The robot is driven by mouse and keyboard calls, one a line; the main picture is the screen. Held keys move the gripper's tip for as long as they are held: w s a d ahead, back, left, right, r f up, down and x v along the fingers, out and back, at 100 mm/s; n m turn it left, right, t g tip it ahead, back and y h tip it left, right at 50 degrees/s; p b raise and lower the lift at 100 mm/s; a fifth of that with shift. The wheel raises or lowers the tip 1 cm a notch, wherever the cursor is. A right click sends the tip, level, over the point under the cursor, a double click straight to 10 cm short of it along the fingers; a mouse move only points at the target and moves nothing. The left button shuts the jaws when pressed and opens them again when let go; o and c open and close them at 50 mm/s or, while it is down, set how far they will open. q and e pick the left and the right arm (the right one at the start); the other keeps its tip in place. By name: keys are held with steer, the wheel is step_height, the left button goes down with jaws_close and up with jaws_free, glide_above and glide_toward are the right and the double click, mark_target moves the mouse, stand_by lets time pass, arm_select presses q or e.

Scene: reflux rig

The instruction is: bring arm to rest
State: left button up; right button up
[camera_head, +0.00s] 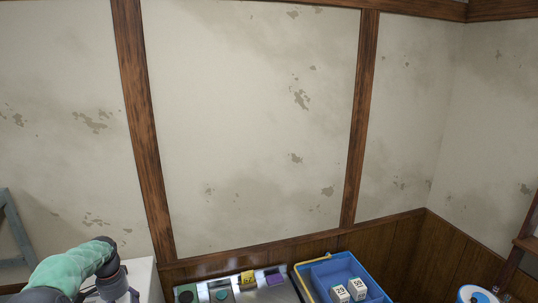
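An arm link of mine (68,270), green with dark joints, rises into the bottom left corner of the head view. It is bent, with its dark joint pointing down toward the bottom edge. No gripper fingers show, so I cannot see what either gripper is doing. No part of my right arm shows.
A metal tray (240,296) with green, yellow and purple pieces is at the bottom middle. A blue bin (318,271) holds white blocks marked 29 and 50. A white surface (146,279) stands behind my arm link. A blue and white round object (476,294) is at the lower right.

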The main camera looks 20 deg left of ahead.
arm_select(q)
steer(key=w+d+f+n+h+b, duration=0.1)
steer(key=w+d+f+h+b, duration=0.15)
steer(key=d+f+b, duration=1.8)
steer(key=s+d+f+n+b, duration=0.1)
steer(key=s+d+f, duration=0.5)
steer(key=d+f, duration=0.3)
steer(key=s+d+f+n+h+b, duration=0.1)
steer(key=s+d+f+b, duration=0.1)
steer(key=s+d+f, duration=0.4)
steer(key=s+d+f+n+b, duration=0.1)
steer(key=s+d+f, duration=0.5)
steer(key=d+f, duration=0.8)
step_height(320, 180, down, 4)
steer(key=shift+d+r+n+b, duration=0.1)
steer(key=shift+d+n+b, duration=0.05)
steer(key=shift+n+b, duration=0.3)
arm_select(e)
step_height(320, 180, down, 25)
steer(key=shift+s+d+f, duration=0.15)
steer(key=shift+f, duration=0.05)
arm_select(q)
steer(key=shift+h, duration=0.25)
